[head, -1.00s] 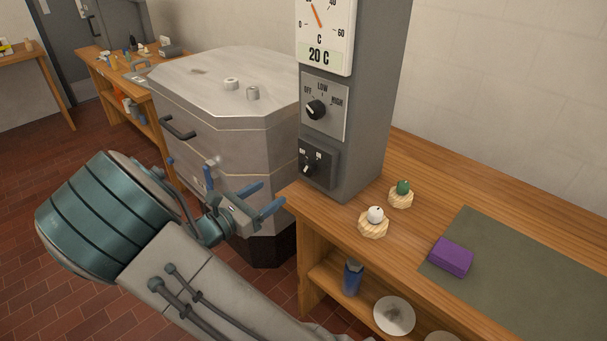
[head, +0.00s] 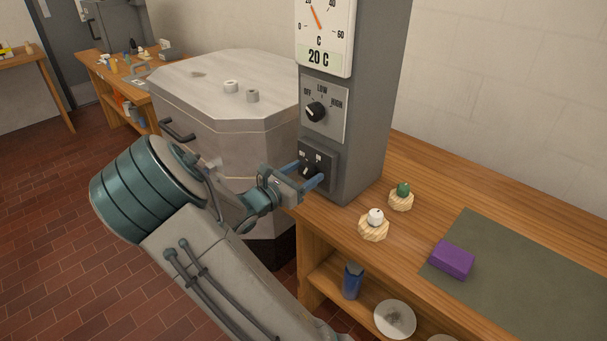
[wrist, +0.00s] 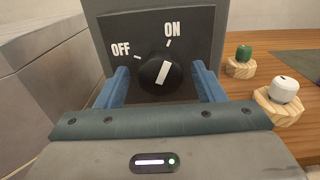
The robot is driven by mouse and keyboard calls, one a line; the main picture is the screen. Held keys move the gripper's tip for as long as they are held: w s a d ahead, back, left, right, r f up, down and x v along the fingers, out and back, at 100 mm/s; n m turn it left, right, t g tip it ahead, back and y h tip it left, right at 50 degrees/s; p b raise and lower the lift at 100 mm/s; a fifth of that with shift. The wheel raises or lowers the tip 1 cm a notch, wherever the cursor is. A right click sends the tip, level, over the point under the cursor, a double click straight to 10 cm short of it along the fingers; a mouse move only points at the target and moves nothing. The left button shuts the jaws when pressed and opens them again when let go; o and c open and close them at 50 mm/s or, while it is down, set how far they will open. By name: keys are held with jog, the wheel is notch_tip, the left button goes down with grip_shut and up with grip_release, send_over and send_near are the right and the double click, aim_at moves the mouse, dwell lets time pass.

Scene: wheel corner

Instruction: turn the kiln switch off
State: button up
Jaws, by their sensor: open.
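The switch is a round black knob (wrist: 160,74) on a dark plate (wrist: 205,30) marked OFF at left and ON at upper right. Its white line tilts toward ON. In the head view, the plate (head: 331,160) is low on the front of the grey post, with the knob partly hidden by my gripper (head: 309,172). My gripper is open, with one blue finger on each side of the knob; it also shows in the wrist view (wrist: 160,76). I cannot tell whether either finger touches the knob.
A second dial (head: 316,111), marked OFF, LOW and HIGH, is above on the grey post (head: 362,110), below a gauge reading 20 C (head: 322,35). The kiln (head: 215,95) stands left. White (head: 375,217) and green (head: 403,189) pieces on wooden stands are on the bench to the right.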

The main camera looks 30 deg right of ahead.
jog(key=c, duration=1)
